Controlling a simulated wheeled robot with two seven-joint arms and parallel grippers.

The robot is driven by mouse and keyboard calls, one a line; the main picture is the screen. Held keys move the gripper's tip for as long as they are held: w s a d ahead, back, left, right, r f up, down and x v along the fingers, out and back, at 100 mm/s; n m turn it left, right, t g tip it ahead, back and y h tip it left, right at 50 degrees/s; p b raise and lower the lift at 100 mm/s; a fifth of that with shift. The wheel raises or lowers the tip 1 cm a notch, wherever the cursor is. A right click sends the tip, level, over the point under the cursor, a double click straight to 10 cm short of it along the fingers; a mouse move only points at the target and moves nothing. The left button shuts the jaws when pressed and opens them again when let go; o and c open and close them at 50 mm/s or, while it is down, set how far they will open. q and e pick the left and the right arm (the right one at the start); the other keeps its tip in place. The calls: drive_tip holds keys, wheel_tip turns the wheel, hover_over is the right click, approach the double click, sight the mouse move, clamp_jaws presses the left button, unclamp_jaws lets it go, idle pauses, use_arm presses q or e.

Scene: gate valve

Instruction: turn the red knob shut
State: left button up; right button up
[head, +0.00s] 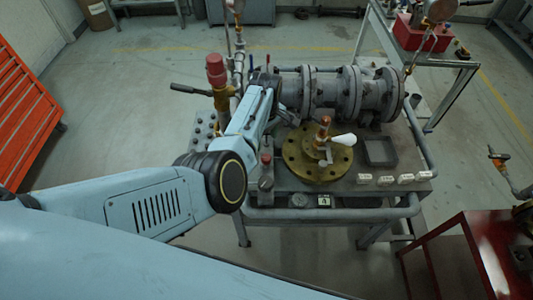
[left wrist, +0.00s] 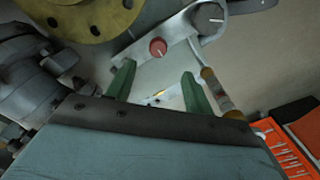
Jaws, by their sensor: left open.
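The red knob (head: 265,157) is a small round cap at the near left part of the metal work table, left of the brass flange. It also shows in the left wrist view (left wrist: 158,47), beyond my fingertips and roughly in line with the gap between them. My left gripper (left wrist: 156,84) is open, its two green fingers apart with nothing between them. The knob is apart from the fingers. In the head view my left arm reaches over the table's left side and its fingers are hard to make out. My right gripper is not in view.
The brass flange (head: 317,160) with its upright stem stands right of the knob. A grey cylinder (head: 265,183) is just in front of the knob. A grey flanged pipe (head: 335,92) runs along the back. A taller red-topped brass valve (head: 216,72) stands at the back left.

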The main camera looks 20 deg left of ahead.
sight(266, 157)
use_arm(q)
drive_tip(key=f+b, duration=0.1)
drive_tip(key=f, duration=0.3)
drive_tip(key=shift+w, duration=0.2)
wheel_tip(266, 157, down, 5)
drive_tip(key=b, duration=0.2)
drive_tip(key=shift+b, duration=0.35)
drive_tip(key=shift+f, duration=0.35)
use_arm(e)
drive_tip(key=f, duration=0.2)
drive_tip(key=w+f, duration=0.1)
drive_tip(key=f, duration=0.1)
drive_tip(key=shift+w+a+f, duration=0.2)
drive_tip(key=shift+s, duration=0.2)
use_arm(q)
drive_tip(key=shift+c, duration=0.5)
drive_tip(key=c, duration=0.9)
drive_tip(key=shift+o, duration=0.2)
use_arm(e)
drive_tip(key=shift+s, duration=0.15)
